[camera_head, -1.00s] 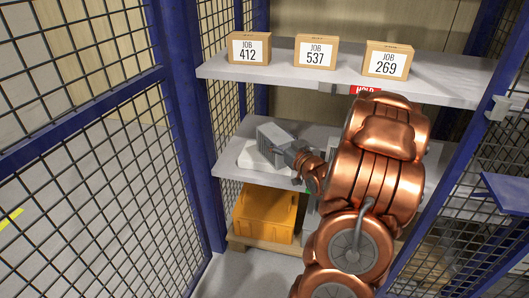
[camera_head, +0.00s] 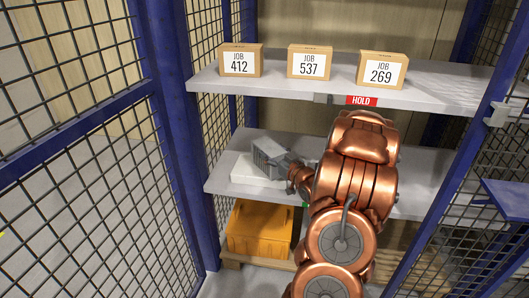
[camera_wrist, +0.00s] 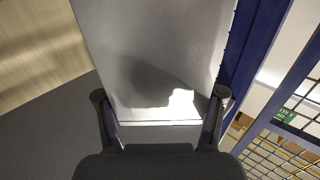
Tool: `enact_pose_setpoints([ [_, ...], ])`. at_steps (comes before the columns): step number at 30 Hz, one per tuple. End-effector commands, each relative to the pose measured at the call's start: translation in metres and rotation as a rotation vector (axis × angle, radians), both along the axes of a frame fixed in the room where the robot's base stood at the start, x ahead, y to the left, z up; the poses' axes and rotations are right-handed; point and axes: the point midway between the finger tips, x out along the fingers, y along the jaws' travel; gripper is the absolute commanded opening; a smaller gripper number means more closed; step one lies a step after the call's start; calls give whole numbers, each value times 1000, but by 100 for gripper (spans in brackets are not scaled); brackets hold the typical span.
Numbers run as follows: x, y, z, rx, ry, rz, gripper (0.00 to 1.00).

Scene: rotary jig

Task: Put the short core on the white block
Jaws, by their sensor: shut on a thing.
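The short core is a grey block with a ribbed side (camera_head: 267,157), in the head view at the left of the middle shelf. It is over the white block (camera_head: 243,171), a low pale slab on that shelf; whether they touch I cannot tell. My gripper (camera_head: 291,167) is at the core's right end, partly hidden by my copper arm. In the wrist view the core's smooth grey face (camera_wrist: 150,50) fills the middle, between the two dark fingers of my gripper (camera_wrist: 160,97), which is shut on it. The white block is not clearly seen there.
The upper shelf (camera_head: 440,91) holds boxes marked 412 (camera_head: 241,61), 537 (camera_head: 309,62) and 269 (camera_head: 382,71), with a red HOLD label (camera_head: 361,100) on its edge. An orange bin (camera_head: 259,228) stands below. Blue posts (camera_head: 176,120) and mesh panels enclose both sides.

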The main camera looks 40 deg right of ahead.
Motion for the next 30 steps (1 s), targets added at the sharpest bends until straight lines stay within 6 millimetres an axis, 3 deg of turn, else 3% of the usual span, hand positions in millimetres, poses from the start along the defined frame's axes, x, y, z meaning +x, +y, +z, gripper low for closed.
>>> enact_pose_setpoints([
  [6,38,-15,-1,-5,-5,3,0],
  [12,62,-25,-4,-4,-3,5,0],
  [20,72,-30,-6,-4,-3,2,0],
  [30,71,-29,-37,-2,-4,3,0],
])
